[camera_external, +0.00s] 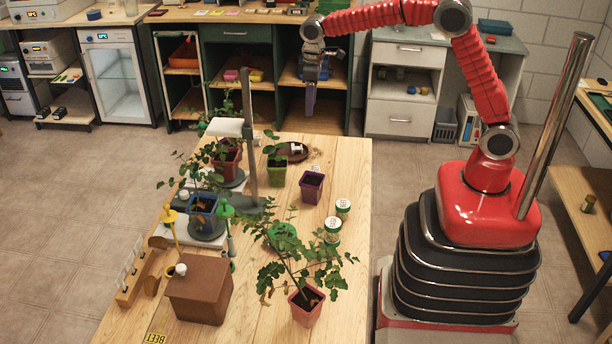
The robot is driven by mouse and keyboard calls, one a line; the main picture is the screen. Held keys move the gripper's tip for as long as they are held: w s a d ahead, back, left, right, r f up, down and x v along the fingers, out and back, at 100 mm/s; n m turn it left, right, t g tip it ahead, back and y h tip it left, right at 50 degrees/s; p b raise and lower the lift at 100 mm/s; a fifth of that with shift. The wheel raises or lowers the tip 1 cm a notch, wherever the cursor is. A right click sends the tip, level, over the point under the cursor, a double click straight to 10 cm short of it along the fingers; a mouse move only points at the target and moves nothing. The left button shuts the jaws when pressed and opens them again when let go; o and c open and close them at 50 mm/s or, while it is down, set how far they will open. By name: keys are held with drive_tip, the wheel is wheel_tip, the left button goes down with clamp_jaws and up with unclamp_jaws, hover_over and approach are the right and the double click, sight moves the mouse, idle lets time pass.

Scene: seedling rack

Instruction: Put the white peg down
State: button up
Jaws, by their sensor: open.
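A small white piece (297,148), which looks like the white peg, is on the dark round dish (284,153) at the table's far end; it is too small to make out its exact shape or whether it lies or stands. My gripper (310,108) hangs pointing down from the red arm, above and beyond the far end of the table, with a gap between it and the white piece. Its jaws are open, and I see nothing held in them. Its fingers are seen nearly edge-on.
Near the dish stand a green pot (277,172) with a seedling and a purple pot (312,187). White-lidded jars (332,229) stand at the right edge. A grey stand (249,150) rises at the left. A pink pot (306,306) and brown box (199,290) are in front.

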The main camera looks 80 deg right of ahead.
drive_tip(key=s+a+r+t, duration=0.1)
drive_tip(key=s+a+r, duration=0.35)
drive_tip(key=s, duration=0.35)
drive_tip(key=s+a+r+t, duration=0.25)
drive_tip(key=s+r, duration=0.25)
drive_tip(key=s, duration=0.3)
drive_tip(key=s+a+f, duration=0.1)
drive_tip(key=s+a, duration=0.1)
drive_tip(key=s, duration=0.6)
drive_tip(key=s+a+f+t, duration=0.1)
drive_tip(key=s+a+f, duration=0.1)
drive_tip(key=s, duration=0.6)
drive_tip(key=shift+a, duration=0.15)
drive_tip(key=shift+o, duration=0.5)
drive_tip(key=shift+t, duration=0.25)
